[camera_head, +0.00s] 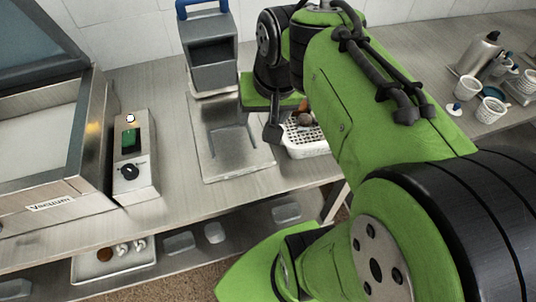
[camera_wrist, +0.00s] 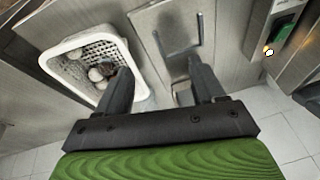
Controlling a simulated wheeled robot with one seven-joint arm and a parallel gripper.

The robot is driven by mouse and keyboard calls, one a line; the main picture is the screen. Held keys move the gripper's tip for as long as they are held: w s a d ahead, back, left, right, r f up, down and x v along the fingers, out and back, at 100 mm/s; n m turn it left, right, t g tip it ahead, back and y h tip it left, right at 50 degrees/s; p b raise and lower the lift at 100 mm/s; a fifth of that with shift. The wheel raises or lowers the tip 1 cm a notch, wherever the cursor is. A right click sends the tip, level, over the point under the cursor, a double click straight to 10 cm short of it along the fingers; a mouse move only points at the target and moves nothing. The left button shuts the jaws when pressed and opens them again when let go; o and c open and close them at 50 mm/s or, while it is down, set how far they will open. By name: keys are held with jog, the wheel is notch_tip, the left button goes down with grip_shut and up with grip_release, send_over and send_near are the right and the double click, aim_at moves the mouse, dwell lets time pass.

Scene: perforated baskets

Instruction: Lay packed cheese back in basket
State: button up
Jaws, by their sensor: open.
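My gripper (camera_wrist: 160,80) is open in the wrist view, with nothing between its two dark fingers. Its left finger overlaps the right side of a white perforated basket (camera_wrist: 62,48); its right finger is over the grey metal surface. The basket holds several small pale and brownish items (camera_wrist: 97,74); I cannot tell which, if any, is the packed cheese. In the head view the basket (camera_head: 308,151) stands on the counter, partly hidden by my green arm. A dark finger of my gripper (camera_head: 272,132) shows at the basket's left edge.
A grey metal device with a flat plate (camera_head: 235,150) stands left of the basket. Further left are a control box (camera_head: 135,180) and a vacuum machine (camera_head: 60,205). Cups (camera_head: 490,109) and a metal bottle (camera_head: 478,55) stand at the right. A lower shelf holds shallow trays.

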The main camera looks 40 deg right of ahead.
jog(key=s+a+f+n+t, duration=0.1)
jog(key=s+a+f+n, duration=0.1)
jog(key=s+a+n, duration=0.3)
jog(key=s+a, duration=0.1)
jog(key=s, duration=0.3)
jog(key=shift+s+t, duration=0.25)
jog(key=shift+t, duration=0.15)
jog(key=shift+r, duration=0.1)
notch_tip(320, 180, up, 3)
jog(key=p, duration=0.2)
jog(key=shift+p, duration=0.35)
